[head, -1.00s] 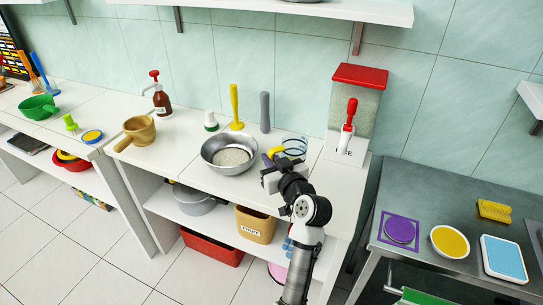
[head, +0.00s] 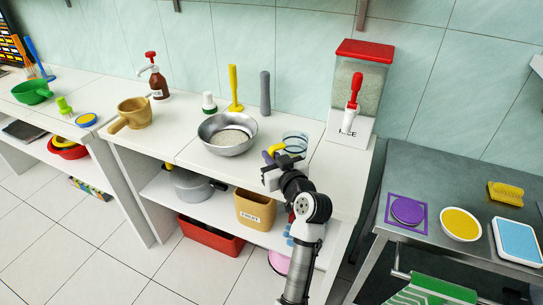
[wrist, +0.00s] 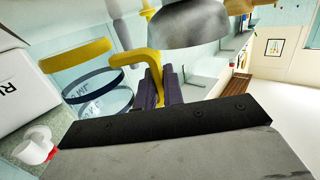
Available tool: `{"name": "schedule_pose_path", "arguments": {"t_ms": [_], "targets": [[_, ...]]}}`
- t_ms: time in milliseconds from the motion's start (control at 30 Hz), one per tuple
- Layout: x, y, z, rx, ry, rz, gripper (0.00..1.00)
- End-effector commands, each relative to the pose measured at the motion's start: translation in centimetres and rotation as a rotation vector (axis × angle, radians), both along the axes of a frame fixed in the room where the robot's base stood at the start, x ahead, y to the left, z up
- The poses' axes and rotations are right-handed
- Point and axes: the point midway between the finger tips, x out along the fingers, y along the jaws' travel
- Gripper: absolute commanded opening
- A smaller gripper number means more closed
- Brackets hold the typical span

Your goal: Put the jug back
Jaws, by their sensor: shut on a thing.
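My gripper (wrist: 160,88) is shut on the handle. In the head view my gripper (head: 274,156) partly hides the handle. I cannot tell whether the jug's base touches the counter.
A metal bowl (head: 227,133) with grain stands left of the jug. The rice dispenser (head: 358,90) with a red lid and lever stands right and behind. A grey pestle-like tool (head: 265,93) and a yellow one (head: 235,88) stand behind. The steel table (head: 380,195) is at the right.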

Motion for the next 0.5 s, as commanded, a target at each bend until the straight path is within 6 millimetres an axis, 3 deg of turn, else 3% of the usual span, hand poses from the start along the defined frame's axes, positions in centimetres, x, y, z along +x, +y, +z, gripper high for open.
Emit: {"name": "schedule_pose_path", "arguments": {"t_ms": [100,500], "targets": [[0.00,-0.02,-1.08,0.001,-0.001,0.000,0.00],[0.00,-0.01,-1.13,0.001,-0.001,0.000,0.00]]}}
